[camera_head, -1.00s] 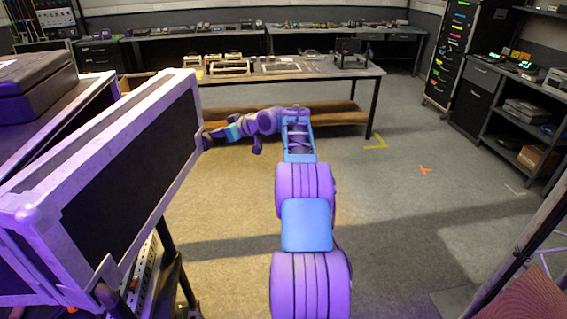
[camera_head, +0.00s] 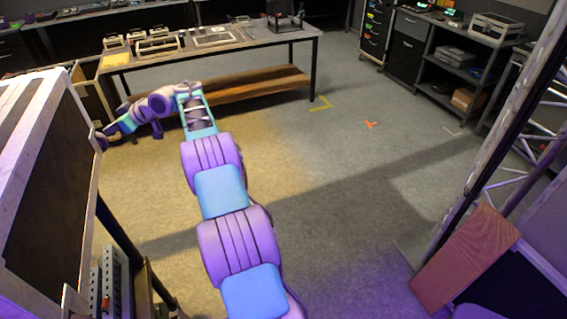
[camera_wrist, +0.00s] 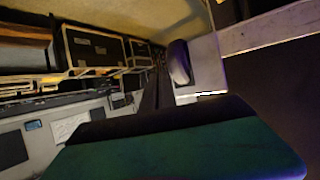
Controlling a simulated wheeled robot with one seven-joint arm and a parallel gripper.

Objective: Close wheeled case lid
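The wheeled case lid (camera_head: 48,190) is a large black panel with a pale metal frame, standing steeply tilted at the left of the head view and cut off by the picture edge. My gripper (camera_head: 103,138) is at the lid's far right edge, at the end of my purple and blue arm. It seems to touch or nearly touch the frame; contact is not clear. In the wrist view a pale frame edge (camera_wrist: 270,28) beside a dark surface shows at right, probably the lid. The fingertips are too small and dark to judge. The case body is mostly hidden.
A workbench (camera_head: 215,45) with small devices and a wooden lower shelf stands behind my arm. A metal truss (camera_head: 500,140) and a reddish-brown panel (camera_head: 465,258) are at right. Dark shelving (camera_head: 440,65) is at the back right. The grey floor (camera_head: 330,190) between is open.

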